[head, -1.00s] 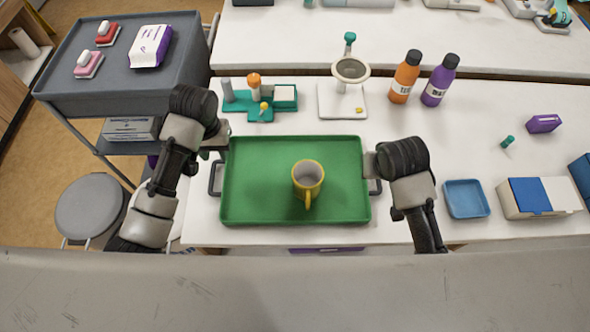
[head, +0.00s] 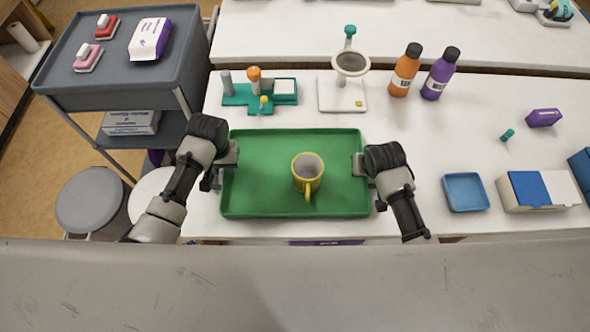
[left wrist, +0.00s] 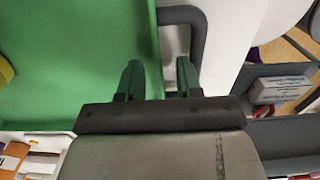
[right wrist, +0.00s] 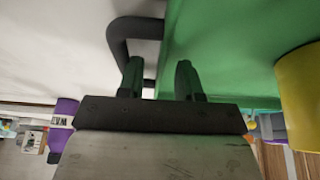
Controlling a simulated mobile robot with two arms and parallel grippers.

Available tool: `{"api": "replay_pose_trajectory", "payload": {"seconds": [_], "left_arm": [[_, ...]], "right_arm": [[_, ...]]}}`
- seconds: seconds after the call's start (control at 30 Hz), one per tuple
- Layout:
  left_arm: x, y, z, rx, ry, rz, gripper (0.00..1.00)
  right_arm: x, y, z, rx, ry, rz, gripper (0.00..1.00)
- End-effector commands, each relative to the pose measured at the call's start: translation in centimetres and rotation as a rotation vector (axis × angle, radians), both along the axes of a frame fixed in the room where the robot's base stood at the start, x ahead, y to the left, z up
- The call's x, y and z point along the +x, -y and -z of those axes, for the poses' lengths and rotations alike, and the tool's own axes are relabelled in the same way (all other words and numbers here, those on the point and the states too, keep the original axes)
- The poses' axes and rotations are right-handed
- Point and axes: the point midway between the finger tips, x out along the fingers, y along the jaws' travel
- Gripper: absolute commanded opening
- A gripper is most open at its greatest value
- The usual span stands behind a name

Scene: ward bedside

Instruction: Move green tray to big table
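The green tray (head: 265,205) lies on the near white table, with a yellow mug (head: 308,180) standing in it. My left gripper (head: 226,160) is at the tray's left side. In the left wrist view its fingers (left wrist: 158,80) are apart, one over the green tray and one beside the dark handle (left wrist: 185,14). My right gripper (head: 362,165) is at the tray's right side. In the right wrist view its fingers (right wrist: 158,80) are apart, near the other handle (right wrist: 120,40) and the tray wall. The arms mostly hide both handles in the head view.
Behind the tray stand a teal rack (head: 262,97), a white stand with a bowl (head: 340,97), and orange (head: 404,72) and purple (head: 440,75) bottles. A blue dish (head: 466,192) and box (head: 538,190) are right. Another white table (head: 400,28) is behind; a grey cart (head: 120,75) is left.

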Motion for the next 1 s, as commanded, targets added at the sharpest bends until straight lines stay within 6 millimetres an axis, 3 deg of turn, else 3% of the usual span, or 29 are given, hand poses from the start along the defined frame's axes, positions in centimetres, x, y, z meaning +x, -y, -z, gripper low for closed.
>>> {"api": "replay_pose_trajectory", "payload": {"seconds": [0.3,0.57,1.0], "left_arm": [[-0.01,0.02,0.23,0.0,0.001,0.0,0.35],[0.0,0.02,0.21,0.0,0.001,0.0,0.0],[0.08,0.02,0.08,-0.001,0.003,0.0,0.0]], "right_arm": [[0.07,-0.02,0.22,0.0,0.0,0.0,0.35],[0.06,-0.01,0.21,0.0,0.0,0.0,0.0],[0.12,-0.01,0.08,0.001,0.002,0.0,0.0]]}}
